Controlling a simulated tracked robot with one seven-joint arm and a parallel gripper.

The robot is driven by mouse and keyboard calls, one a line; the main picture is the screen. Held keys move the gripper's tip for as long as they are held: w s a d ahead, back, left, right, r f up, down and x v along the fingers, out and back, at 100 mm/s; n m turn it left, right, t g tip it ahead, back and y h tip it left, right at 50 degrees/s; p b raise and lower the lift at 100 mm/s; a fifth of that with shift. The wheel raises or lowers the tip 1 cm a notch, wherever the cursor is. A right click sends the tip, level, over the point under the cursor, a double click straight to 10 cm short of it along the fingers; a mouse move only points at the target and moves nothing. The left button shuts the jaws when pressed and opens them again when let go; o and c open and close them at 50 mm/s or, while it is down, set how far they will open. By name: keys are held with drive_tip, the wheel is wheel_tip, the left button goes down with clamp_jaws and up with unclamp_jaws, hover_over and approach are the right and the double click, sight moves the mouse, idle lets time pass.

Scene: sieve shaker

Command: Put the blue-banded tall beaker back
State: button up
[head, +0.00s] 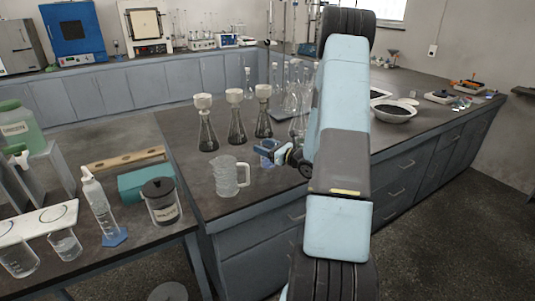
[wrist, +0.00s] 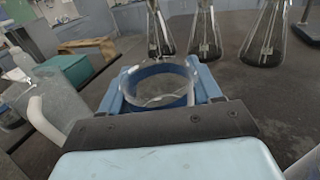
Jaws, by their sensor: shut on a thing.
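The blue-banded tall beaker (wrist: 158,88) is clear glass with a blue band below its rim. In the wrist view it stands between the two blue fingers of my gripper (wrist: 162,90), which is shut on it. In the head view my gripper (head: 270,153) is low over the dark bench, just right of a glass pitcher. The beaker shows there only as a small blue-and-clear patch (head: 266,160), mostly hidden by the gripper. I cannot tell whether its base touches the bench.
The clear pitcher (head: 228,176) with a handle stands close left of my gripper. Several flasks with white funnels (head: 236,118) stand behind it. White bowls (head: 394,110) sit to the right on the bench (head: 190,180). Bench front lies bare near the edge.

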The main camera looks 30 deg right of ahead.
drive_tip(key=shift+f, duration=1.5)
drive_tip(key=o, duration=1.2)
